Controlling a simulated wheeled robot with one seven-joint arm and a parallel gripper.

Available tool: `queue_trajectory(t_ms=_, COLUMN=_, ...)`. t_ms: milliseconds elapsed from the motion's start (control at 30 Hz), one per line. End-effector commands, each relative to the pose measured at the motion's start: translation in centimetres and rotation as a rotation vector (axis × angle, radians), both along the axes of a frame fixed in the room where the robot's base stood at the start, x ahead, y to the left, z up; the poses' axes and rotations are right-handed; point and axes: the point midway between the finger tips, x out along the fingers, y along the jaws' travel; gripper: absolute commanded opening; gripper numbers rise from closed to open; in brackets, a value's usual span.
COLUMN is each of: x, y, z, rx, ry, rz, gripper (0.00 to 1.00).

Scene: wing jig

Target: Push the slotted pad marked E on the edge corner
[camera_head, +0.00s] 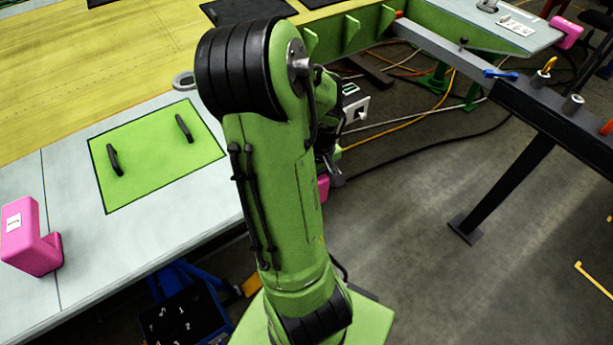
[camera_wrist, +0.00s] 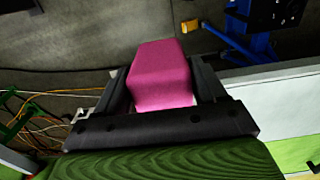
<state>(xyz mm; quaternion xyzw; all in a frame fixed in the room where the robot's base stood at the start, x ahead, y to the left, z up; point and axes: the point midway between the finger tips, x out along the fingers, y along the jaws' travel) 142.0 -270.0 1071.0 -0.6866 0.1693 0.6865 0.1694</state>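A pink pad (camera_wrist: 162,75) sits between the two black fingers of my gripper (camera_wrist: 163,82) in the wrist view, with a finger against each side. No letter shows on it, so I cannot tell if it is E. In the head view a small part of this pink pad (camera_head: 323,187) shows beside my arm, low by the light panel's edge; my arm hides most of my gripper. The light grey edge panel (camera_head: 95,235) runs along the left, and its edge (camera_wrist: 275,100) shows at right in the wrist view, apart from the pad.
A pink pad with a white label (camera_head: 30,238) sits on the panel's edge at left. Another pink pad (camera_head: 567,32) is at the far right corner. A green plate with two handles (camera_head: 155,155) lies on the panel. A dark bench (camera_head: 560,115) stands right; cables cross the floor.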

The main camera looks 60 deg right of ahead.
Motion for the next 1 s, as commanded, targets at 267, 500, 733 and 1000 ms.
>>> queue_trajectory(t_ms=267, x=0.0, y=0.0, z=0.0, rx=0.000, ry=0.000, rz=0.000, gripper=0.39)
queue_trajectory(t_ms=500, x=-0.2, y=0.1, z=0.0, rx=0.000, ry=-0.001, rz=0.000, gripper=0.34)
queue_trajectory(t_ms=733, x=-1.4, y=0.7, z=0.1, rx=0.000, ry=-0.001, rz=-0.001, gripper=0.34)
queue_trajectory(t_ms=1000, x=-2.8, y=1.4, z=0.2, rx=0.000, ry=-0.001, rz=-0.002, gripper=0.34)
